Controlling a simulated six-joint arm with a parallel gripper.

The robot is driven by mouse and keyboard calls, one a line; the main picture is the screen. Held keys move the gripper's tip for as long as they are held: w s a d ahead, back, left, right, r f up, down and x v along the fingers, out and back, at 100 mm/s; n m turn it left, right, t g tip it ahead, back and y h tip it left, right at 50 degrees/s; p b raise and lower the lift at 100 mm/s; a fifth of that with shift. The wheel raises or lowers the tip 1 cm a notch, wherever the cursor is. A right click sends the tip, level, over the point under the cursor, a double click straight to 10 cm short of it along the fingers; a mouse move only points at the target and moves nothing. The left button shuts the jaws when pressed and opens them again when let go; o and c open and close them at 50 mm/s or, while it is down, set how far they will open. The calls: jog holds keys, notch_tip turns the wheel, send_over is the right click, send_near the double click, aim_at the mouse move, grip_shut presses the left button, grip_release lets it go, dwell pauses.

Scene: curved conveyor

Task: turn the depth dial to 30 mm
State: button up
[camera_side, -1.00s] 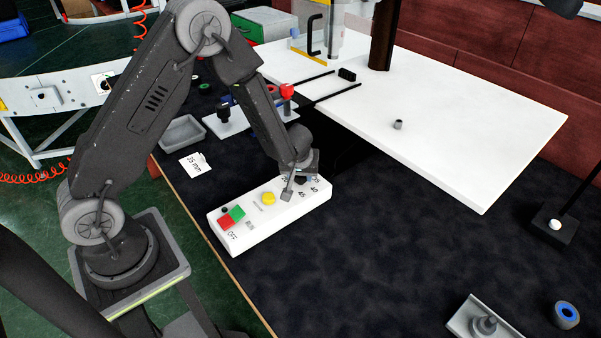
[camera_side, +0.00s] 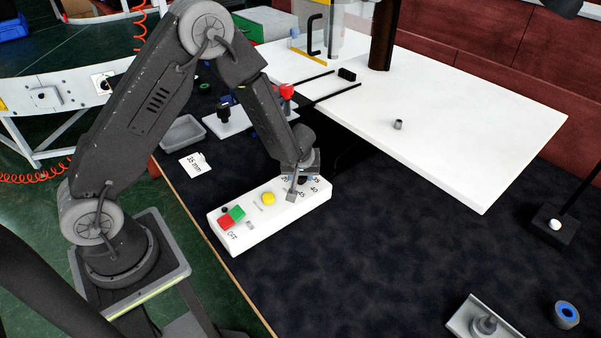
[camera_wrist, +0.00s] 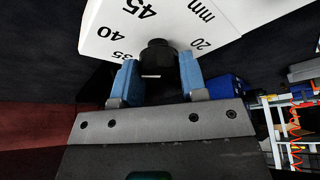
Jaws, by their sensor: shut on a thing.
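The white control box (camera_side: 245,233) lies on the dark mat in the side view. Its black depth dial (camera_wrist: 158,55) stands between the two blue fingers of my gripper (camera_wrist: 160,80), which is shut on it. A short white mark shows on the dial. The printed numbers 45, 40, 35 and 20 are visible around it in the wrist view; the part of the scale behind the fingers is hidden, so I cannot tell the reading. In the side view my gripper (camera_side: 298,186) covers most of the dial at the box's far right end.
The box also carries a yellow button (camera_side: 268,199), a green button (camera_side: 237,213) and a red button (camera_side: 226,222). A card reading "35 mm" (camera_side: 195,165) lies left of it. A grey tray (camera_side: 183,132) is behind the card.

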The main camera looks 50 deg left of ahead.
jog(key=n+g+y, duration=0.1)
jog(key=n, duration=0.3)
jog(key=shift+w, duration=0.1)
jog(key=n+g, duration=0.1)
jog(key=n, duration=0.2)
jog(key=shift+w+n+g, duration=0.1)
jog(key=shift+n+g, duration=0.3)
jog(key=n+g, duration=0.1)
jog(key=n, duration=0.3)
jog(key=shift+g, duration=0.3)
jog(key=shift+n+g+h, duration=0.4)
jog(key=shift+n+g, duration=0.2)
jog(key=shift+n, duration=1.3)
jog(key=o, duration=0.9)
jog(key=shift+v, duration=3.8)
jog(key=shift+w, duration=0.1)
